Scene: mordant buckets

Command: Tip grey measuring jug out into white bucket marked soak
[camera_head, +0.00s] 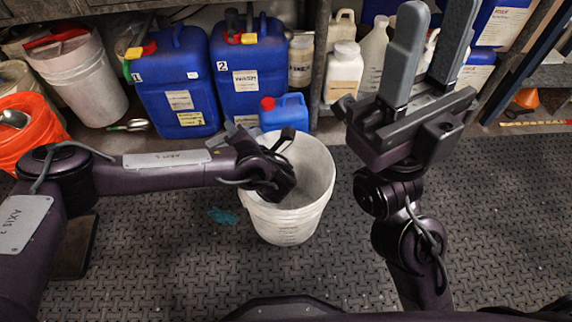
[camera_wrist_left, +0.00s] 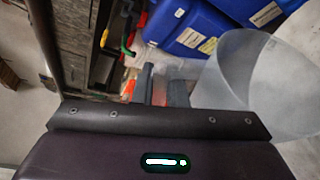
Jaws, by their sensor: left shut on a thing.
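The white bucket (camera_head: 284,225) stands upright on the dark mat in the head view, its mouth open upward. My left gripper (camera_head: 245,142) is at the bucket's far left rim. I cannot make the jug out in the head view, nor see any contents. My right gripper (camera_head: 428,60) is raised at the right, fingers apart and empty.
Blue canisters (camera_head: 180,95) and (camera_head: 248,100) stand behind the bucket, with a small blue canister (camera_head: 284,111). An orange bucket (camera_head: 30,140) and another white bucket (camera_head: 85,80) are at the left. A teal patch (camera_head: 222,216) lies on the mat. Mat right of the bucket is clear.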

